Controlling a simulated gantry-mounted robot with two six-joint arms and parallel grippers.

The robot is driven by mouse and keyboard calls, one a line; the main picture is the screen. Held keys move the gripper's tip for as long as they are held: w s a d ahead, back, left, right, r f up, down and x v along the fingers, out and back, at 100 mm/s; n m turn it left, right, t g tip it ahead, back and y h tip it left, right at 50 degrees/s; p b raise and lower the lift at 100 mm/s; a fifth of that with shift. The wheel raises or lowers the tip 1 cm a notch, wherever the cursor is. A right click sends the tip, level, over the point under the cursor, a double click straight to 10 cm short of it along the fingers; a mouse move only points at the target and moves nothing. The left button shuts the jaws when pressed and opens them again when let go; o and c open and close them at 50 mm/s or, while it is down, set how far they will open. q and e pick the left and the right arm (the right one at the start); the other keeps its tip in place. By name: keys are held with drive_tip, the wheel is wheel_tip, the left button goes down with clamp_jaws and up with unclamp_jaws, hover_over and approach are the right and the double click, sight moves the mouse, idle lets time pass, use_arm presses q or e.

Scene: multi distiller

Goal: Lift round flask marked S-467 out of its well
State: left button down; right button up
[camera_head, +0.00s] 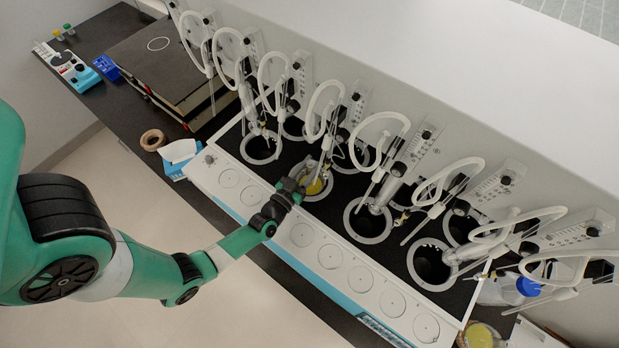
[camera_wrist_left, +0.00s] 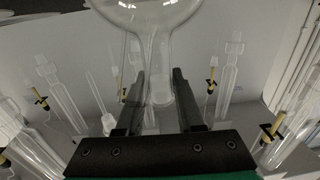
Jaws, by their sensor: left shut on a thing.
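The round flask (camera_head: 316,186) with yellow contents shows at a ringed well in the black top of the multi-position distiller (camera_head: 235,192). My left gripper (camera_head: 290,188) reaches it from the front left. In the left wrist view the gripper's fingers (camera_wrist_left: 160,100) are shut around the narrow neck of a clear round flask (camera_wrist_left: 155,18), whose bulb runs past the top edge. No marking such as S-467 can be read. I cannot tell how far the flask sits in the well, since the gripper partly covers it. My right gripper is not in view.
Dark, empty-looking wells (camera_head: 370,222) stand in rows beside the flask. Glass tubes and white hoses (camera_head: 380,130) rise close behind it. A white tissue box (camera_head: 178,152), a cork ring (camera_head: 153,140) and a blue-capped bottle (camera_head: 528,287) stand around the distiller.

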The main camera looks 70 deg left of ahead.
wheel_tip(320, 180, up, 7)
drive_tip(key=p, duration=0.6)
idle(0.4)
